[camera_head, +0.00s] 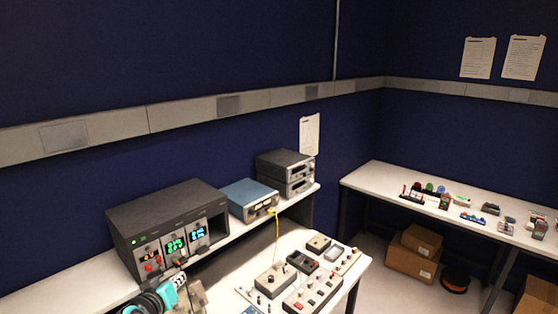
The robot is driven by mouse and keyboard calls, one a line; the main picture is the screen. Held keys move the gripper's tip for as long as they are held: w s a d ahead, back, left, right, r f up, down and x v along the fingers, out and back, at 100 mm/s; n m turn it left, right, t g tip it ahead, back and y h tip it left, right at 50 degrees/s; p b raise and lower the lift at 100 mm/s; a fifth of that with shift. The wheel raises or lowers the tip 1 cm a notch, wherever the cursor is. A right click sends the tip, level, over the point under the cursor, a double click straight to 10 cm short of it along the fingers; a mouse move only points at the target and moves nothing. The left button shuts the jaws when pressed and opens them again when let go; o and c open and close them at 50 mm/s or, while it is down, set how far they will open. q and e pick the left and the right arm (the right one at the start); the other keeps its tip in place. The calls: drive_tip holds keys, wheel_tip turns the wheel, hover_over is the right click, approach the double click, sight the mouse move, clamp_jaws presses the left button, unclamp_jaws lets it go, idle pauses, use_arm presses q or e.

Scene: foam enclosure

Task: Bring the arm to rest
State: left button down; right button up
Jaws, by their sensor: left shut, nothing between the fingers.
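My left gripper (180,283) shows at the bottom edge of the head view, left of centre. It is shut and empty, in front of the dark instrument. Most of its arm is cut off by the frame edge. My right gripper is not in view.
A dark instrument with green and blue displays (170,228) stands on a shelf (85,284) close behind the gripper. A blue box (248,197) and stacked grey units (285,172) stand further right. The white bench (238,280) holds several small control boxes. Another table (375,178) stands at right.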

use_arm(q)
drive_tip(key=s+d+f+m+g+b, duration=0.1)
drive_tip(key=s+d+f+b, duration=0.3)
drive_tip(key=f, duration=0.5)
drive_tip(key=s+d+f+m+g+b, duration=0.2)
drive_tip(key=s+d+f+g+b, duration=0.1)
drive_tip(key=s+f+b, duration=0.5)
drive_tip(key=s+d+f+m+g+b, duration=0.1)
drive_tip(key=s+d+f+b, duration=0.4)
drive_tip(key=s+f, duration=0.5)
drive_tip(key=shift+s+d+f+m+g+b, duration=0.2)
drive_tip(key=shift+s+m+g+b, duration=0.25)
drive_tip(key=shift+b, duration=0.45)
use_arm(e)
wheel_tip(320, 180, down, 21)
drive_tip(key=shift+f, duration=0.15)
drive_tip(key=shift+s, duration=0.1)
